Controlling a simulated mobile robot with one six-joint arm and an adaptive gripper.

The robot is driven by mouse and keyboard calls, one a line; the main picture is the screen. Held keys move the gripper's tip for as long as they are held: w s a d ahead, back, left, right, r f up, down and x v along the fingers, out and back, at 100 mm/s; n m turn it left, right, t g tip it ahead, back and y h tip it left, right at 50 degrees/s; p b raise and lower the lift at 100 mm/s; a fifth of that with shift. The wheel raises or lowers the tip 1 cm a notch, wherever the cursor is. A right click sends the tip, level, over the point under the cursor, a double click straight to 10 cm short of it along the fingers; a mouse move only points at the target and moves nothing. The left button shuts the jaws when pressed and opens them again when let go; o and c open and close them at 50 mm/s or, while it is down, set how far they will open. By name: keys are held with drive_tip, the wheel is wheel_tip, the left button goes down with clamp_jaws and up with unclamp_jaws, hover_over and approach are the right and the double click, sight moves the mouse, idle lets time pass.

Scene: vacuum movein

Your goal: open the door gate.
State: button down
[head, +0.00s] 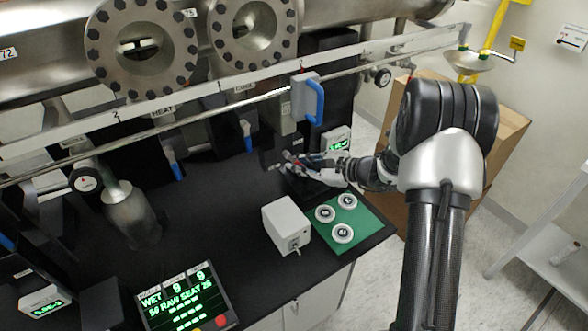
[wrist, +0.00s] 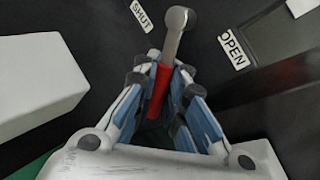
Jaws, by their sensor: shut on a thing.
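The door gate lever shows in the wrist view, with a grey metal shaft (wrist: 174,45) and a red grip (wrist: 159,92). My gripper (wrist: 163,78) is shut on the red grip, with blue-padded fingers on both sides of it. The gate itself cannot be made out.
A white box (head: 288,224) with a switch and a green mat (head: 361,238) with several white discs stand close in front of my gripper. A blue-handled grey block (head: 306,96) hangs on the rail above. A lit display (head: 186,297) is at lower left.

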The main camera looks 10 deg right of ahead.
drive_tip(key=shift+w+d+r+n+h+b, duration=0.1)
drive_tip(key=shift+d+r+n+h+b, duration=0.25)
drive_tip(key=shift+d+n+h+b, duration=0.35)
drive_tip(key=shift+a, duration=0.15)
drive_tip(key=c, duration=1.8)
unclamp_jaws()
drive_tip(key=shift+r, duration=0.1)
drive_tip(key=shift+c, duration=0.2)
drive_tip(key=shift+o, duration=0.9)
drive_tip(key=v, duration=1.2)
